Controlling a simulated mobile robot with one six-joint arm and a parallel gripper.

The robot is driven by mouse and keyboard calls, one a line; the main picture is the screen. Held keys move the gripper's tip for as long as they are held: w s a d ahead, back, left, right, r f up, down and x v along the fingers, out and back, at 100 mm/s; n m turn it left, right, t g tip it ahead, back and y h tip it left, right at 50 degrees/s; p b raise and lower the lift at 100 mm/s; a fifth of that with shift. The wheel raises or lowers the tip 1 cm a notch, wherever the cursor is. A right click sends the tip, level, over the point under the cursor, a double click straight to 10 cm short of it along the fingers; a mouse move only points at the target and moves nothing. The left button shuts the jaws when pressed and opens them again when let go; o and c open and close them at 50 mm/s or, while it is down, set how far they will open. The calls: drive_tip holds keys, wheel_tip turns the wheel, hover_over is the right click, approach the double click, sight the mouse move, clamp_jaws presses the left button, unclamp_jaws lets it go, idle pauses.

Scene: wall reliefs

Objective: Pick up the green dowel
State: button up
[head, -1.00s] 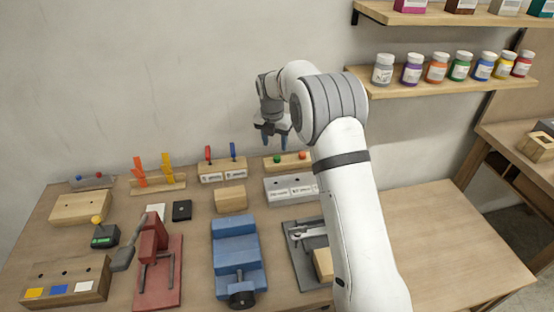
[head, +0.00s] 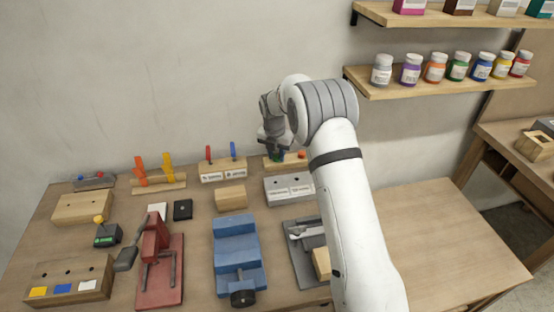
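The green dowel (head: 275,158) stands in the left part of a wooden block (head: 289,166) at the back of the bench, by the wall. An orange dowel (head: 302,154) stands in the same block to its right. My gripper (head: 277,153) points down and has its fingertips at the green dowel. The gripper and its dark fingers cover most of the dowel, so I cannot tell whether they touch or grip it.
A grey block with labels (head: 288,188) lies just in front of the wooden block. A holder with red and blue pegs (head: 223,172) stands to the left. A shelf of paint jars (head: 440,86) hangs at the right. The bench's right side is clear.

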drive_tip(key=c, duration=0.5)
drive_tip(key=shift+c, duration=0.2)
